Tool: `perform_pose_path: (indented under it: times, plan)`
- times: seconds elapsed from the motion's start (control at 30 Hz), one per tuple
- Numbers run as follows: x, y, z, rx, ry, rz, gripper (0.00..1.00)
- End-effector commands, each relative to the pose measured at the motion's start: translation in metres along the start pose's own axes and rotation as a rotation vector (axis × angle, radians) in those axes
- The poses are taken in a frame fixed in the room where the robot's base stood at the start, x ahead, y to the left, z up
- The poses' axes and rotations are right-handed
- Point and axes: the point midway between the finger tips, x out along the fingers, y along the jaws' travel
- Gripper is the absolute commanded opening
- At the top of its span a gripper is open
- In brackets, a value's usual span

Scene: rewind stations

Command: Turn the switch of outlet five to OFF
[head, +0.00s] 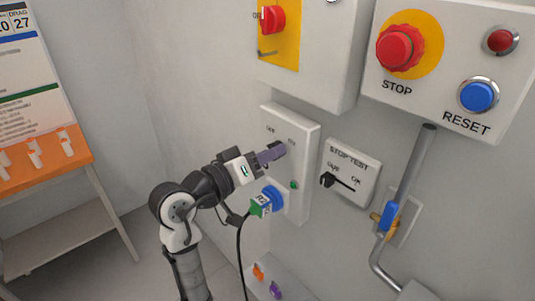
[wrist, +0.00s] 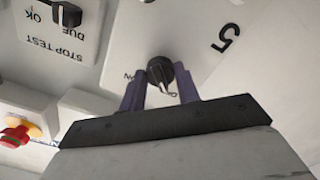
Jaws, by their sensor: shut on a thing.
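The outlet panel is a pale box on the wall, in the middle of the head view (head: 308,150). In the wrist view its face carries a large 5 (wrist: 225,38), seen upside down. The switch is a small black knob (wrist: 160,71) on this face. My gripper (head: 274,153) reaches the upper part of the panel from the left. In the wrist view its purple fingers (wrist: 160,90) stand on either side of the knob and are shut on it. The knob's light pointer line faces down the picture, toward my gripper. The label there is partly hidden, so the exact setting is unclear.
A blue plug (head: 272,197) with a green tag and black cable sits low on the panel. A STOP TEST box (head: 351,172) is to the right. Above are a red STOP button (head: 401,48) and a blue RESET button (head: 479,96).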

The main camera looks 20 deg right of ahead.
Motion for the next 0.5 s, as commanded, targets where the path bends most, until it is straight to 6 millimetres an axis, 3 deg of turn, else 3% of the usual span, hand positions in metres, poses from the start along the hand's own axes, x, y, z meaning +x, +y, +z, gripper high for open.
perform_pose_path:
  times: [0.03, 0.07, 0.2, 0.5]
  plan:
    - [-0.0002, -0.0002, -0.0002, -0.002, 0.001, 0.000, 0.09]
    - [-0.0002, -0.0002, -0.0002, -0.001, 0.001, 0.000, 0.33]
    - [-0.0002, -0.0002, -0.0002, -0.001, 0.001, 0.000, 0.51]
    - [-0.0008, -0.0003, -0.0001, 0.000, 0.000, 0.000, 0.54]
